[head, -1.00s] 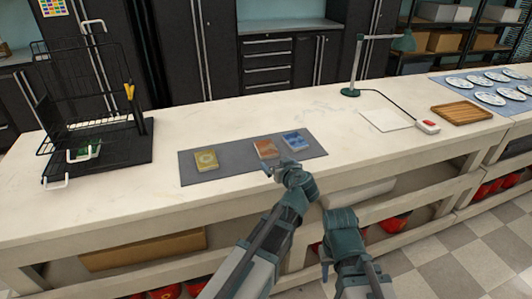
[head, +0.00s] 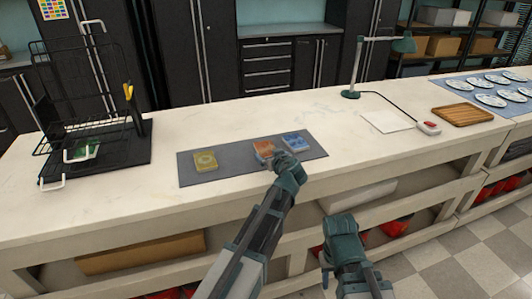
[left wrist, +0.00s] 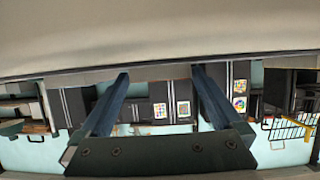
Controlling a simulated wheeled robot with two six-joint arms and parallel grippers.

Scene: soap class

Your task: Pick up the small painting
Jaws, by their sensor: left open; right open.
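Three small flat coloured pieces lie on a grey mat (head: 228,164) on the counter: a yellow one (head: 205,161), an orange one (head: 263,149) and a blue one (head: 297,142). I cannot tell whether one of these is the small painting. My left gripper (head: 273,160) is open at the mat's front edge, close in front of the orange piece; contact cannot be told. In the left wrist view its two fingers (left wrist: 160,95) are apart with nothing between them. My right gripper (head: 325,268) is open and low in front of the counter, away from the mat.
A black wire rack (head: 92,115) stands at the left of the counter. A lamp (head: 352,92), a white sheet (head: 386,121), a red switch (head: 429,127) and a wooden tray (head: 463,115) are at the right. The counter (head: 240,120) behind the mat is clear.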

